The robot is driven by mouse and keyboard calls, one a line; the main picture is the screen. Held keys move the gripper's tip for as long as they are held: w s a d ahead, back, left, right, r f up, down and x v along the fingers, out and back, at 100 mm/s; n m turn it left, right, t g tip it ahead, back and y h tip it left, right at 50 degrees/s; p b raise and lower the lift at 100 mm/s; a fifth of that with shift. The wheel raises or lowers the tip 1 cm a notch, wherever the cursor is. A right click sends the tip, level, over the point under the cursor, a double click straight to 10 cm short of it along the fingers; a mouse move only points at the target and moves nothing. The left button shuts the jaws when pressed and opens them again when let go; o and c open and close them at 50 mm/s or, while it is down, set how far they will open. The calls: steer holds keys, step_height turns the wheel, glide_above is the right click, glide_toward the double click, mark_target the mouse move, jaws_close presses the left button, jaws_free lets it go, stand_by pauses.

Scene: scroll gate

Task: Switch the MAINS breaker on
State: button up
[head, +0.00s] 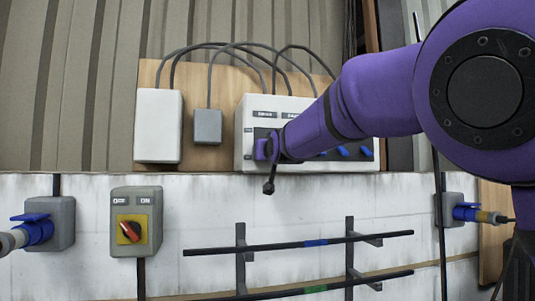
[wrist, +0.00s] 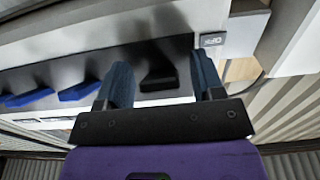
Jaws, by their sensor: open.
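The white breaker box (head: 375,134) hangs on a wooden board, with a row of levers in a dark recessed strip. Its labels are too small to read surely in the head view. A black lever (wrist: 158,78), apparently the MAINS breaker at the row's end, shows in the wrist view near an OFF label (wrist: 212,40). My gripper (wrist: 163,82) is open, with one finger on each side of this lever; I cannot tell whether either touches it. In the head view my gripper (head: 264,149) is at the box's left end, and my arm hides part of the box.
Several blue levers (wrist: 78,91) sit along the same strip, also visible in the head view (head: 345,151). Left of the box are a white box (head: 158,125) and a grey box (head: 208,126). Below are a red rotary switch (head: 130,231) and rails holding rods (head: 300,245).

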steer(key=c, duration=0.9)
steer(key=shift+c, duration=0.2)
steer(key=shift+r, duration=0.1)
steer(key=g, duration=0.1)
steer(key=r+g+h, duration=0.1)
steer(key=g, duration=0.3)
steer(key=shift+s+d+r, duration=0.25)
steer(key=shift+s+r, duration=0.05)
steer(key=shift+r, duration=0.05)
steer(key=shift+r+g+h, duration=0.4)
steer(key=shift+g, duration=0.7)
steer(key=shift+r+g+h, duration=0.35)
steer(key=shift+g+h, duration=0.05)
steer(key=shift+g, duration=0.7)
steer(key=shift+a+r+g, duration=0.1)
steer(key=shift+r+g, duration=0.15)
steer(key=shift+g, duration=0.35)
steer(key=o, duration=0.9)
steer(key=shift+o, duration=0.2)
